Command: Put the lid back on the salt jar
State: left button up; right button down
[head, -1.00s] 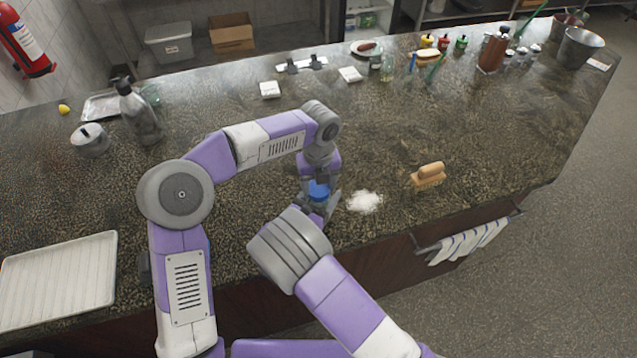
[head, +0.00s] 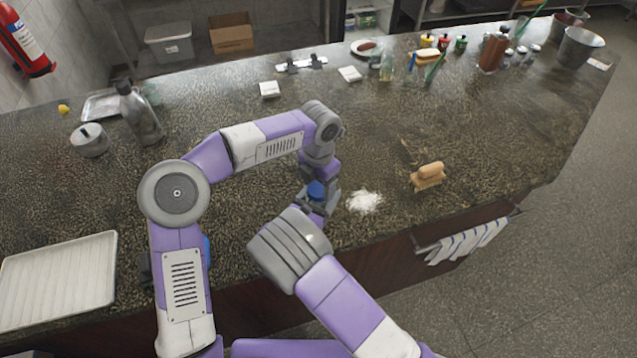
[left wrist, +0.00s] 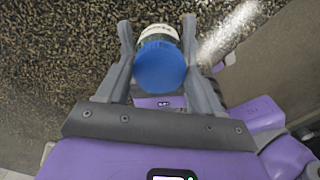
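The blue lid (head: 316,189) shows between the fingers of my left gripper (head: 318,200), low over the counter near its front edge. In the left wrist view the blue lid (left wrist: 160,66) is round and closest to the camera, between my left gripper's two fingers (left wrist: 159,40). Just past it is the salt jar (left wrist: 160,32), clear with a label. The lid overlaps the jar's mouth, so I cannot tell if it is seated. The fingers lie close along both sides; I cannot tell if they press.
A patch of white salt (head: 364,202) lies right of the gripper, with a wooden brush (head: 428,176) beyond it. A white ribbed tray (head: 60,280) is at the left front. A lidded metal pot (head: 89,140) and bottle (head: 140,115) stand back left. The counter's middle is clear.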

pick_arm(q)
jog(key=o, duration=0.3)
jog(key=shift+r, duration=0.1)
jog(key=shift+r, duration=2.15)
jog(key=shift+c, duration=0.4)
